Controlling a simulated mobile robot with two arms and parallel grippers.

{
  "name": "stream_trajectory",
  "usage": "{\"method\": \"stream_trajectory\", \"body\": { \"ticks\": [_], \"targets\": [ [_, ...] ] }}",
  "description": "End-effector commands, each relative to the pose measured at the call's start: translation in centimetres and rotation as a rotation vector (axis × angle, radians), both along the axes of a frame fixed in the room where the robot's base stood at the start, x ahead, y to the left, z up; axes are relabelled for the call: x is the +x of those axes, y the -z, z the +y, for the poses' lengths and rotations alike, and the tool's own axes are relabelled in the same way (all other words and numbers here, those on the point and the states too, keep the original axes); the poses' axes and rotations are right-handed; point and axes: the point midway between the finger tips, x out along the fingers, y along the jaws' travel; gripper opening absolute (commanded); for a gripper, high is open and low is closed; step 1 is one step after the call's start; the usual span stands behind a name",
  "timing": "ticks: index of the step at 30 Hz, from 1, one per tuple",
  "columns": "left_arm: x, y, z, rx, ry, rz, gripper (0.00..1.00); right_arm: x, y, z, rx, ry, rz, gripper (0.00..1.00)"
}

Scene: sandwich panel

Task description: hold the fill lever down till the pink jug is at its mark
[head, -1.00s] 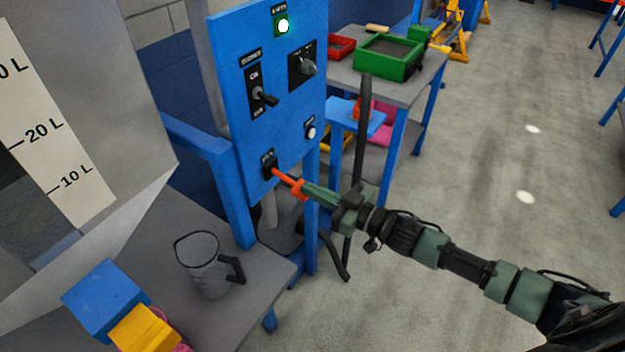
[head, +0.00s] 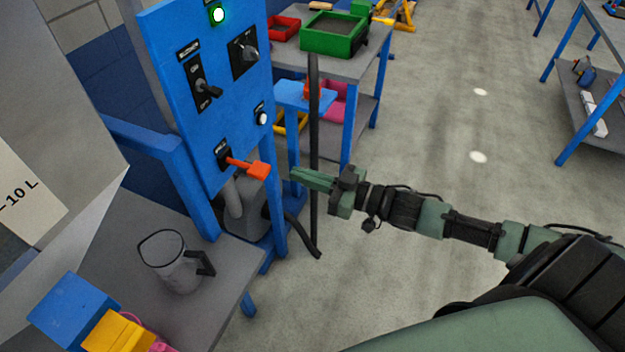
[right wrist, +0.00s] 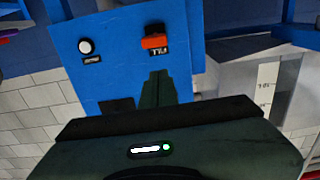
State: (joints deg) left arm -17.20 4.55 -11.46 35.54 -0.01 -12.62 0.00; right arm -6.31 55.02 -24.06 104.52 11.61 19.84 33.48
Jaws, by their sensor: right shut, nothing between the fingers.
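The fill lever (head: 256,170) has an orange handle and sticks out from the lower part of the blue panel (head: 178,120), tilted slightly down. It also shows in the right wrist view (right wrist: 155,42). My right gripper (head: 294,175) is shut and empty, a short gap to the right of the lever's end. In the right wrist view its closed fingers (right wrist: 158,80) point toward the panel below the lever. A pink thing (head: 160,346) shows at the bottom edge beside a yellow block; most of it is hidden, and I cannot tell its level. My left gripper is out of view.
A clear grey jug (head: 180,270) with a dark handle stands on the grey bench (head: 215,300). A blue block (head: 70,310) and a yellow block (head: 113,334) are at the lower left. A dark upright post (head: 314,150) stands behind my gripper.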

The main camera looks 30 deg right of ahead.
Motion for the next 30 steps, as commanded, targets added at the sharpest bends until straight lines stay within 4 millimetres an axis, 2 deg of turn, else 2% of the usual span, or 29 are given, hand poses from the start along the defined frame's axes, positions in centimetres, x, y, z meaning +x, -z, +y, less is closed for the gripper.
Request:
{"method": "stream_trajectory", "body": {
  "ticks": [3,7,30],
  "targets": [
    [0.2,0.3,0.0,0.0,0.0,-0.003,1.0,-1.1,0.1,-0.9,0.0,0.0,0.002,0.0],
    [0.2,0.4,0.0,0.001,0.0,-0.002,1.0,-1.6,0.0,-1.3,0.001,0.0,0.001,0.0],
    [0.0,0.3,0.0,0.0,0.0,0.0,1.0,-1.7,-0.1,-1.4,0.001,0.0,-0.002,0.0]
  ]
}}
